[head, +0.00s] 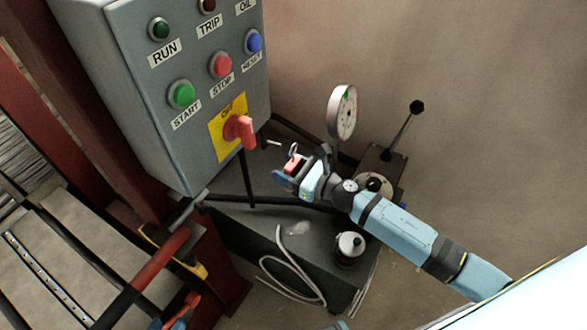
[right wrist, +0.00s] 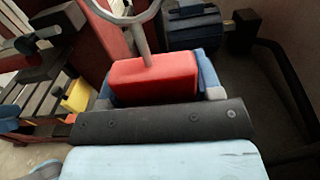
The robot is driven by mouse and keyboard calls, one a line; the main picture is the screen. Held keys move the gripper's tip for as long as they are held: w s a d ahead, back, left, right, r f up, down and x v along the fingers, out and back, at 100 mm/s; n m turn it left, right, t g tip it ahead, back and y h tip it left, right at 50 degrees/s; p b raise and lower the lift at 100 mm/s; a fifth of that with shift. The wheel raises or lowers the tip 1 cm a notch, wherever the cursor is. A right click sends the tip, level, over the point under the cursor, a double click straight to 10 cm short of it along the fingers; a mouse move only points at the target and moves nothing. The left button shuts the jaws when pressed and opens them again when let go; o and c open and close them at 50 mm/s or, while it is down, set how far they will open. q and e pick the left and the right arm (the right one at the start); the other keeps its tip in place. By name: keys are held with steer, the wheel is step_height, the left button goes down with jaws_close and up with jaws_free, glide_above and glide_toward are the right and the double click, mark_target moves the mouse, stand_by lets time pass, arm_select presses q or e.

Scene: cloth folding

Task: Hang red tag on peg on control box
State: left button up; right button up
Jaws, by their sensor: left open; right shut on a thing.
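The grey control box (head: 150,110) stands at upper left in the head view. A short thin peg (head: 273,142) sticks out from its right side, near the red rotary switch (head: 240,130). My right gripper (head: 288,172) is shut on the red tag (head: 291,165), just right of and below the peg. In the right wrist view the tag (right wrist: 155,78) is between the blue fingers, and its grey ring (right wrist: 140,30) stands up from it. In the head view the ring appears apart from the peg. My left gripper (head: 168,323) shows only partly at the bottom edge.
A round gauge (head: 342,112) and a black-knobbed lever (head: 404,130) stand right of the box. A dark cabinet (head: 245,240) below carries a looped pale hose (head: 290,280) and a round fitting (head: 350,245). Red posts and a roller bed (head: 40,260) lie at left.

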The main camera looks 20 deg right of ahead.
steer(key=x, duration=0.2)
steer(key=f+b+x, duration=0.1)
steer(key=x, duration=0.2)
steer(key=shift+f, duration=0.15)
stand_by(0.4)
stand_by(0.6)
steer(key=o, duration=1)
steer(key=shift+b+v, duration=1.3)
steer(key=shift+v, duration=5.5)
